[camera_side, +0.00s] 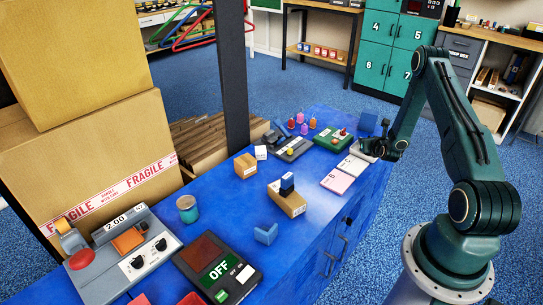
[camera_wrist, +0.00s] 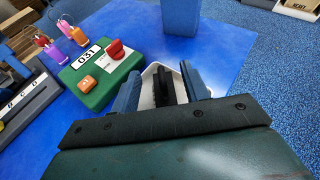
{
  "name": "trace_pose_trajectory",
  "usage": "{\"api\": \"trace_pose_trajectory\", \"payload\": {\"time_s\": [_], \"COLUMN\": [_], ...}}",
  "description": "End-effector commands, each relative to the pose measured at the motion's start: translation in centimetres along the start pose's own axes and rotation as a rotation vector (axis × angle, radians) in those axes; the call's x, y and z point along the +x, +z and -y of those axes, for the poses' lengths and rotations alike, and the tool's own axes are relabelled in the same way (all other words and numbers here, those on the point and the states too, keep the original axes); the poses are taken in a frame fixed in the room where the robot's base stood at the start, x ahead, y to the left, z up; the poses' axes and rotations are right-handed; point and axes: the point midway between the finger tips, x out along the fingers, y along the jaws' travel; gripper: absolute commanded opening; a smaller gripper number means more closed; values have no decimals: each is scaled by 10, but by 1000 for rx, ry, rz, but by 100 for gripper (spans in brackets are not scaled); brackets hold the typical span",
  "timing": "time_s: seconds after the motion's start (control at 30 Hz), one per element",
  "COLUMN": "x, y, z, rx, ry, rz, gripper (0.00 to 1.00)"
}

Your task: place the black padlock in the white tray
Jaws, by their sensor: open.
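My gripper (camera_wrist: 162,80) is open over the white tray (camera_wrist: 149,74), its two blue-grey fingers apart. A black object (camera_wrist: 165,88), which looks like the black padlock, lies between the fingers, inside the tray's outline. The fingers and the gripper's front hide much of it, and I cannot tell whether it touches the tray floor. In the side view my gripper (camera_side: 378,149) is low at the right edge of the blue bench, over the tray (camera_side: 362,151), which is partly hidden.
A green box (camera_wrist: 104,76) with a red knob stands left of the tray; a blue bin (camera_wrist: 181,16) stands behind it. Several coloured padlocks (camera_side: 302,122) stand farther left. Pale cards (camera_side: 338,181) and a brown carton (camera_side: 287,200) lie nearer the front.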

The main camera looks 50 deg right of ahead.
Motion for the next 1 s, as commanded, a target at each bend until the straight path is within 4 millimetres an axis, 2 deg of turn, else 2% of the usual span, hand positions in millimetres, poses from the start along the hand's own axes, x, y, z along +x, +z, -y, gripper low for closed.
{"api": "trace_pose_trajectory", "payload": {"time_s": [0.5,0.7,1.0], "x": [-53,-61,-62], "y": [-1,0,0], "z": [0,0,0], "rx": [1,2,1], "ry": [-1,-2,-2], "rz": [-2,-1,-1], "gripper": [46,46,46]}}
